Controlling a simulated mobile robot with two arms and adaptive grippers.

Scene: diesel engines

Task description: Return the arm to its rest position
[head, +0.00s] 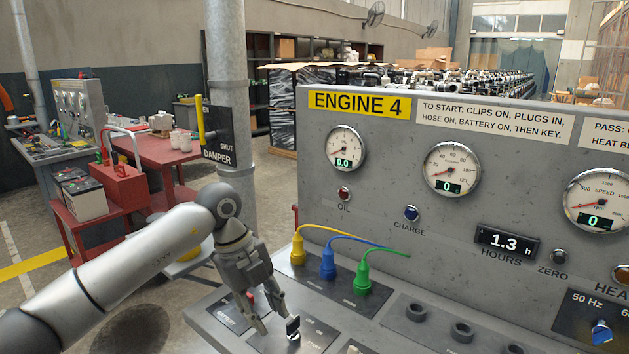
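My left arm comes in from the left, over the front of the Engine 4 panel (450,110). My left gripper (278,326) points down over the sloping desk of the panel. Its two fingers are apart, with nothing visible held between them. A small black and pale part (293,327) shows at the right fingertip; I cannot tell whether they touch. Yellow (297,250), blue (327,264) and green (363,278) plugs stand upright in the desk, right of the gripper, with cables attached. My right gripper is out of view.
Gauges read zero and the hours display (505,241) reads 1.3. Several dark sockets (462,331) line the desk. A grey post (229,90) with a damper sign stands behind my arm. A red trolley (80,222) and red table (150,150) stand at left, with floor between.

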